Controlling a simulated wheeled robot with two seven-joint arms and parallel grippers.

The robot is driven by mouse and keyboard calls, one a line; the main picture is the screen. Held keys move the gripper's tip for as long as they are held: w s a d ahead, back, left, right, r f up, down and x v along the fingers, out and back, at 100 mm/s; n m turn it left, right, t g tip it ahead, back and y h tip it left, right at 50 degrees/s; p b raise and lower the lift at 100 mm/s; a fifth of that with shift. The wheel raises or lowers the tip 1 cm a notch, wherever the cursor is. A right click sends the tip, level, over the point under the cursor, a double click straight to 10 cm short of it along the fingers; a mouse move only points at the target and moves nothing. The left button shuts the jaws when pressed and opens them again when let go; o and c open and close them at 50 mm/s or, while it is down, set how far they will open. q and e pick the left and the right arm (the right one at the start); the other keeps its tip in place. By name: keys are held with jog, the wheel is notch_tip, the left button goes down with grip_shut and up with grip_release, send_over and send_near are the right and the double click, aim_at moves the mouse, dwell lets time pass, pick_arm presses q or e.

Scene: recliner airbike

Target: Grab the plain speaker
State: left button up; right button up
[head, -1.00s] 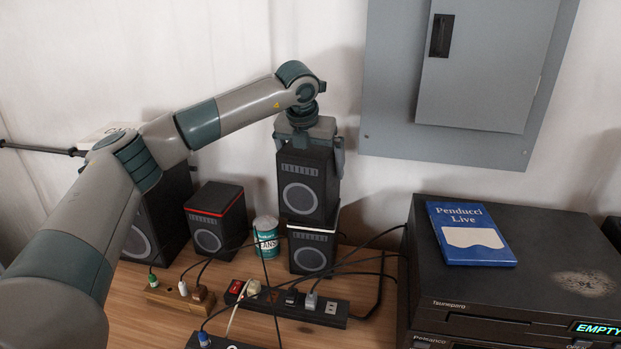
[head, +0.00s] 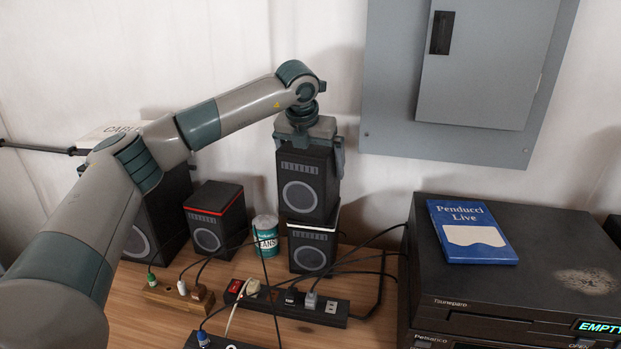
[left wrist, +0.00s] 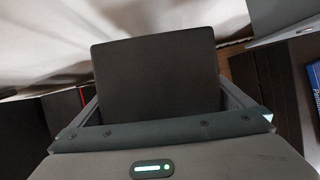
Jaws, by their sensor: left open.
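The plain speaker (head: 306,188) is black with a grey cone ring and no coloured stripe. It sits on top of a speaker with a white stripe (head: 312,249). My left gripper (head: 309,158) is over the plain speaker from above, with its fingers open on either side of the top. In the left wrist view, the dark top of the plain speaker (left wrist: 155,75) lies between the two fingers. I cannot tell whether the fingers touch its sides. My right gripper is not in view.
A red-striped speaker (head: 216,222) and a larger black speaker (head: 150,240) stand to the left. A can (head: 266,238), a power strip (head: 300,300) and several cables lie around the stack. A black player (head: 500,280) bearing a blue book (head: 470,232) stands right. A grey wall cabinet (head: 400,100) is behind.

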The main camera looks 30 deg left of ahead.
aim_at(313, 146)
pick_arm(q)
jog(key=c, duration=1.4)
jog(key=shift+r, duration=0.1)
jog(key=shift+c, duration=1.2)
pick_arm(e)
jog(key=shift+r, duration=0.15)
